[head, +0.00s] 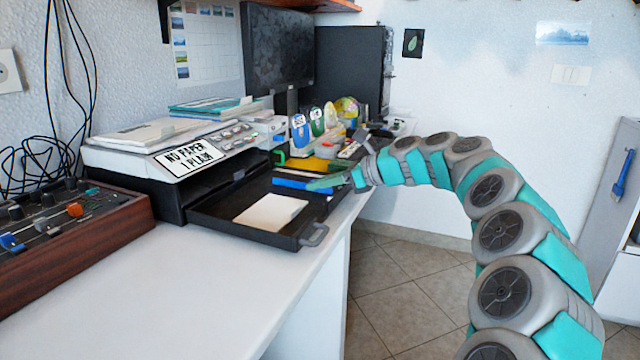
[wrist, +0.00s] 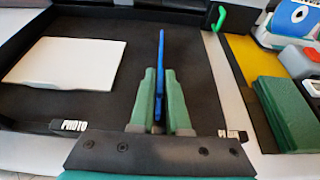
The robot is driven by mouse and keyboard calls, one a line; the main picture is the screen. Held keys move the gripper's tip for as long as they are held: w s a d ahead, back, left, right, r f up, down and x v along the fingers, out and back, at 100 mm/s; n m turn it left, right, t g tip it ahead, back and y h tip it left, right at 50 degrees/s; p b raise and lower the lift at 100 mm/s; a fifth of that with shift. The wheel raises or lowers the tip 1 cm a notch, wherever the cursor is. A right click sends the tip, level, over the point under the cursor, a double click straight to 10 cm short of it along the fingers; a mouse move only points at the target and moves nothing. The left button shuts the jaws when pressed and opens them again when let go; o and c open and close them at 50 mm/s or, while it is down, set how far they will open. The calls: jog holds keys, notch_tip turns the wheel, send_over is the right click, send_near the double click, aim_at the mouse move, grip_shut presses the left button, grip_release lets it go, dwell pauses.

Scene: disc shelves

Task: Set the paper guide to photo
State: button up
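The paper guide (wrist: 161,60) is a thin blue upright plate in the black paper tray (wrist: 100,25). It also shows as a blue strip in the head view (head: 290,183). My gripper (wrist: 160,75) has its two green fingers close on either side of the guide and appears shut on it. In the wrist view the guide stands between the PHOTO label (wrist: 74,126) at left and a partly hidden label (wrist: 232,135) at right. My gripper (head: 328,182) reaches over the tray from the right in the head view. A white paper stack (wrist: 65,62) lies in the tray, left of the guide and apart from it.
The printer (head: 150,160) bears a sign (head: 188,157) reading "NO PAPER" and a partly legible second line. A green hook (wrist: 217,18) stands at the tray's far right edge. Right of the tray are a green block (wrist: 290,112) and upright discs (head: 300,130). A mixer (head: 70,225) sits at left.

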aim_at(314, 199)
grip_shut()
dwell(0.8)
jog(key=shift+s+a+r+p, duration=0.1)
jog(key=shift+s+p, duration=0.25)
jog(key=shift+s+a+p, duration=0.25)
jog(key=shift+s+p, duration=0.05)
jog(key=shift+s, duration=0.35)
jog(key=shift+s+a+p, duration=0.25)
jog(key=shift+s+p, duration=0.05)
jog(key=shift+s, duration=0.35)
jog(key=shift+o, duration=2.2)
grip_release()
